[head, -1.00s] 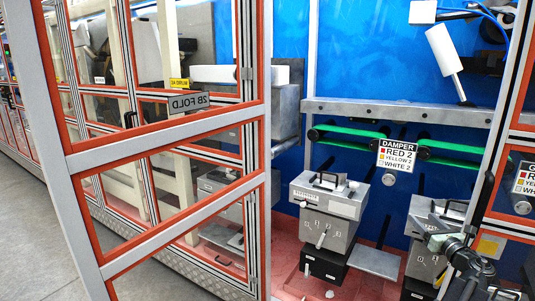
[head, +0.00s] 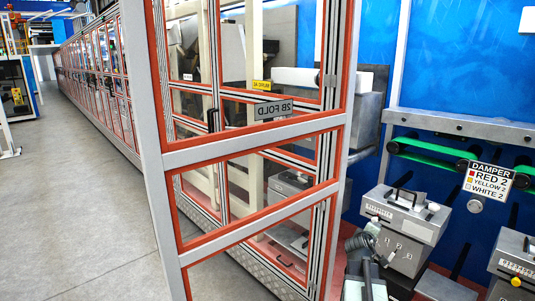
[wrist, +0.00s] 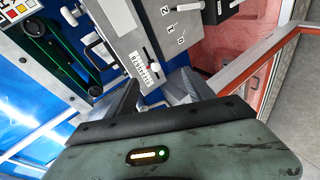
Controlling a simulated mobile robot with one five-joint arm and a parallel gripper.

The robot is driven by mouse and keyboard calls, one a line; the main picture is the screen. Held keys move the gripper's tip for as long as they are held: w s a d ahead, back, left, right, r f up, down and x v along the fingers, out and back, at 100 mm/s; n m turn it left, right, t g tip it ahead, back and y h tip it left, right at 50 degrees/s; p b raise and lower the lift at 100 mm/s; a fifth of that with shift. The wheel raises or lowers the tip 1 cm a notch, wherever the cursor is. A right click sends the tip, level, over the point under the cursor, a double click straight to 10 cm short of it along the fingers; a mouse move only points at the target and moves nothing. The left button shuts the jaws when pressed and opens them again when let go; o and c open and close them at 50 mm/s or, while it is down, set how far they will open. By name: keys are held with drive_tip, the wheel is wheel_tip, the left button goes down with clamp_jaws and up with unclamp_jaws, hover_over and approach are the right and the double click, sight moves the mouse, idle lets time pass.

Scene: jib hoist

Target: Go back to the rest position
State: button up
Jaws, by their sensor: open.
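My arm (head: 368,262) shows at the lower right of the head view, in front of the grey damper box. My gripper (wrist: 157,92) is in the wrist view, with two dark fingers apart and nothing between them. Beyond the fingers is a grey damper box (wrist: 130,28) with a scale, a white-tipped lever and a dial marked 2, 1, 0. The fingers look apart from it, though the gap is hard to judge.
A red-edged glazed door (head: 258,140) labelled 2B FOLD stands open across the middle. A second grey box (head: 515,262) is at the right edge. Green belts (head: 430,153) run along the blue wall. The grey floor (head: 80,190) at left is clear.

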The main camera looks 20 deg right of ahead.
drive_tip(key=w+a+f+m+g+y, duration=0.1)
drive_tip(key=a+f+y, duration=0.15)
drive_tip(key=a, duration=0.75)
drive_tip(key=w+a+f+m+g+y+p, duration=0.15)
drive_tip(key=a+f, duration=0.25)
drive_tip(key=a, duration=0.5)
drive_tip(key=a+f+m+g+y, duration=0.1)
drive_tip(key=a+f+y, duration=0.2)
drive_tip(key=a, duration=0.7)
drive_tip(key=s+a+f+g+y, duration=0.1)
drive_tip(key=s+a, duration=0.3)
drive_tip(key=a, duration=0.7)
drive_tip(key=s+a+f+g+y, duration=0.1)
drive_tip(key=s+a+g+y, duration=0.1)
drive_tip(key=a, duration=0.9)
drive_tip(key=shift+s+f+g+y, duration=0.2)
drive_tip(key=shift+s+g+y, duration=0.3)
drive_tip(key=shift+s, duration=0.45)
